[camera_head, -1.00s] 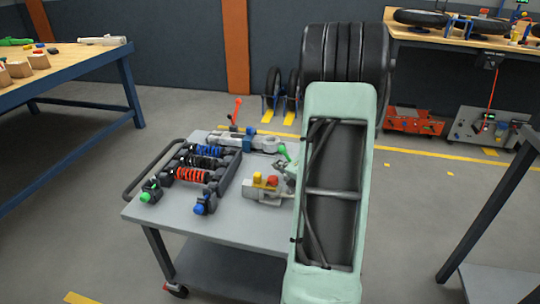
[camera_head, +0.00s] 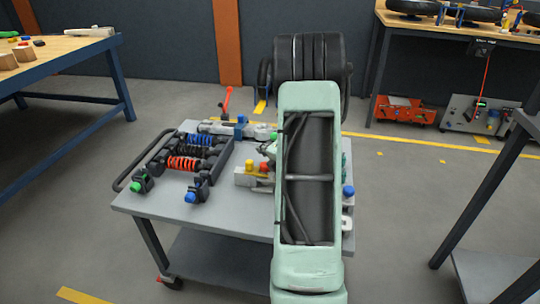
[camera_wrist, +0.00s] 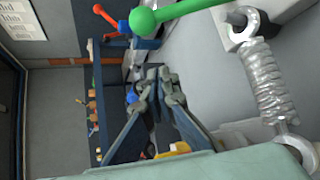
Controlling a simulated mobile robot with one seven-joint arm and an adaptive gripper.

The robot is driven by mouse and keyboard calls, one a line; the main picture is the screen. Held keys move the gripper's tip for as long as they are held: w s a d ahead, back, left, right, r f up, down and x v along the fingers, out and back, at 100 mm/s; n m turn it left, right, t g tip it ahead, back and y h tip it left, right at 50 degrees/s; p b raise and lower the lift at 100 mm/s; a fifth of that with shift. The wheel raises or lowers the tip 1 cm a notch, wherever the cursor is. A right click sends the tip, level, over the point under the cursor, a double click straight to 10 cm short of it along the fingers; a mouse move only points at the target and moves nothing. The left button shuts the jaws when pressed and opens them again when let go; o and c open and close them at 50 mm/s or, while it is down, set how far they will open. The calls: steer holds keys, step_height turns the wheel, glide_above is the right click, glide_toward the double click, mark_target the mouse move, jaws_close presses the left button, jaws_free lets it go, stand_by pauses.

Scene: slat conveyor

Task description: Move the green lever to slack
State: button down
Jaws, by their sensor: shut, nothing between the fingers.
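The green lever shows in the wrist view as a green ball (camera_wrist: 143,20) on a green rod that runs off the top edge. In the head view only its green tip (camera_head: 273,135) shows beside my arm; the rest is hidden. My gripper (camera_wrist: 160,82) is shut and empty, its fingers below the green ball in the wrist picture and apart from it. In the head view my arm covers most of the gripper. I cannot read any slack mark.
A grey cart (camera_head: 240,217) carries a rack with a red spring (camera_head: 183,163), a red lever (camera_head: 228,98), and a block with yellow and red parts (camera_head: 251,168). A silver spring (camera_wrist: 272,85) is at the right of the wrist view. A wooden bench (camera_head: 60,50) stands left.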

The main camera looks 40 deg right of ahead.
steer(key=shift+x, duration=1.05)
steer(key=shift+s+d+r, duration=0.25)
steer(key=shift+d+r, duration=0.1)
steer(key=shift+d, duration=0.2)
steer(key=shift+s+d+r, duration=0.25)
steer(key=shift+d+r, duration=0.1)
steer(key=shift+d, duration=0.25)
steer(key=shift+s+d+r, duration=0.15)
steer(key=shift+d+r, duration=0.2)
steer(key=shift+d, duration=0.2)
